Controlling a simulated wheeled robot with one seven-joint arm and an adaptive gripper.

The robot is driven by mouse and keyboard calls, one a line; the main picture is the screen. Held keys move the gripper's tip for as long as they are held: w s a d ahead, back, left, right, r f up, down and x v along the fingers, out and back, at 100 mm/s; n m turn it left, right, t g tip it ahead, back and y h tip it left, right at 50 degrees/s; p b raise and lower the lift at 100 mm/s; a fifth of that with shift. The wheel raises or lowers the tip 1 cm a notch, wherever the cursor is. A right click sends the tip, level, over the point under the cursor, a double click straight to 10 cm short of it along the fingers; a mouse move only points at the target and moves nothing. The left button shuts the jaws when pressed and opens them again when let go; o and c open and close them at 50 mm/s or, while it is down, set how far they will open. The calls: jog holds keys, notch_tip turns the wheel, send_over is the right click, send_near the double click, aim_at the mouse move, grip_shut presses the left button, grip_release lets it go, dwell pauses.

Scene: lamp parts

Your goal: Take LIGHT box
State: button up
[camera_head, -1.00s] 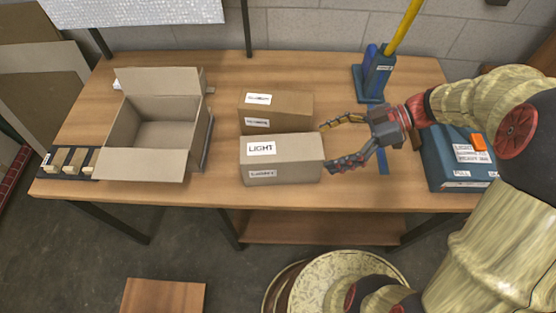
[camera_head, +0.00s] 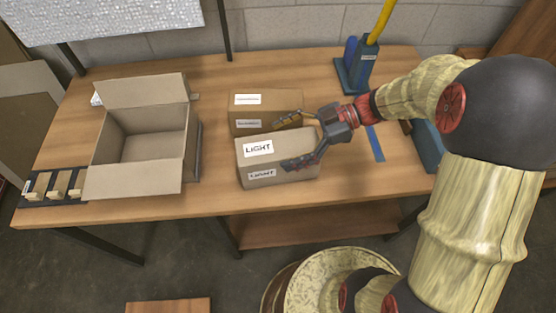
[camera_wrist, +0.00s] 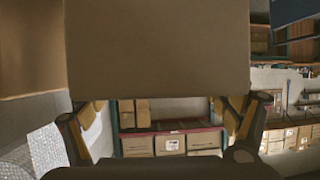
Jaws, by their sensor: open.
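The LIGHT box (camera_head: 258,166) is a closed brown carton with white labels, standing near the front edge of the table in the head view. My gripper (camera_head: 290,142) is open at its right end, with one finger along the front face and the other at the back, between it and a second carton. In the wrist view, a brown box face (camera_wrist: 155,50) fills the upper middle between my fingers (camera_wrist: 160,118). I cannot tell whether the fingers touch the box.
The second brown carton (camera_head: 262,104) stands just behind the LIGHT box. A large open box (camera_head: 135,180) is to the left, with a dark tray of small blocks (camera_head: 50,187) beside it. A blue stand with a yellow handle (camera_head: 366,68) is at the back right.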

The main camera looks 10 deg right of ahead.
jog(key=shift+a+f, duration=0.25)
jog(key=shift+a, duration=0.4)
jog(key=c, duration=2.2)
